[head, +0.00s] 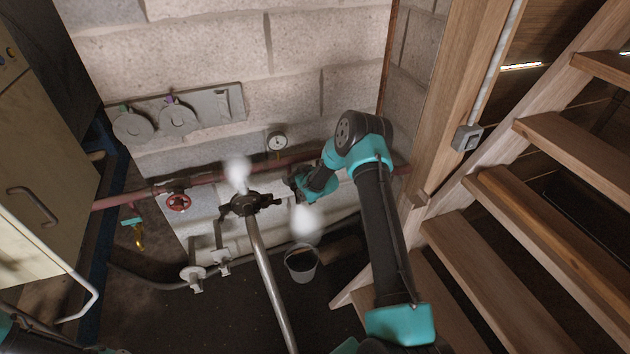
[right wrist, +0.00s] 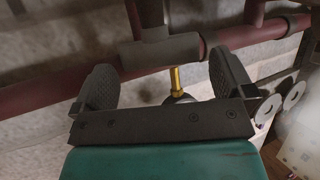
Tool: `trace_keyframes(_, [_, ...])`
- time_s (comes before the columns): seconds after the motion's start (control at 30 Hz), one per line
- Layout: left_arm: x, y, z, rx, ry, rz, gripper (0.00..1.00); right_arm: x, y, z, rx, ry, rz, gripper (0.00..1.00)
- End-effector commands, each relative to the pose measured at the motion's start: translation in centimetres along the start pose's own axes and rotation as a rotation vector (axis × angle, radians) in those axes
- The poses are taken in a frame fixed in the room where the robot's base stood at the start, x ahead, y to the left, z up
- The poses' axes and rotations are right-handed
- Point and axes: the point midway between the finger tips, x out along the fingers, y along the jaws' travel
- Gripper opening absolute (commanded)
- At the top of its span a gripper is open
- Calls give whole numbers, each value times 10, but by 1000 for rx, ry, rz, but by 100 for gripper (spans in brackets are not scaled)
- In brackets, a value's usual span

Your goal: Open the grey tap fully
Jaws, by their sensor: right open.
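Two pale grey tap-like fittings, one at the left (head: 195,277) and one at the right (head: 222,260), sit low on the wall pipework in the head view. I cannot tell for sure which fitting is the grey tap. My right gripper (head: 296,182) is above and to the right of them, near the wall and the red pipe, apart from both. In the right wrist view its two fingers (right wrist: 170,84) are spread wide with nothing gripped. A brass stem (right wrist: 175,79) shows between them, farther off. My left gripper is out of view.
A red pipe (head: 218,182) runs along the wall, with a red handwheel (head: 178,203) and a gauge (head: 277,140). A steel pipe (head: 270,275) with a dark fitting rises in front. White puffs hang nearby. A bucket (head: 301,265) stands below; wooden stairs (head: 500,245) are at right.

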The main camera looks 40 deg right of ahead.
Motion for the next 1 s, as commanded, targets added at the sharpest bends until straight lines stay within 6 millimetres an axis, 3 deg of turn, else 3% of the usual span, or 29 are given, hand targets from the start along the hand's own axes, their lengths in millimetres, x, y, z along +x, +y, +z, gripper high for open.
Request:
trace_keyframes(0.7, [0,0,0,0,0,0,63,-131,0,-1,0,0,0,100])
trace_keyframes(1.0, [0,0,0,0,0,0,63,-152,-1,0,-1,0,-1,100])
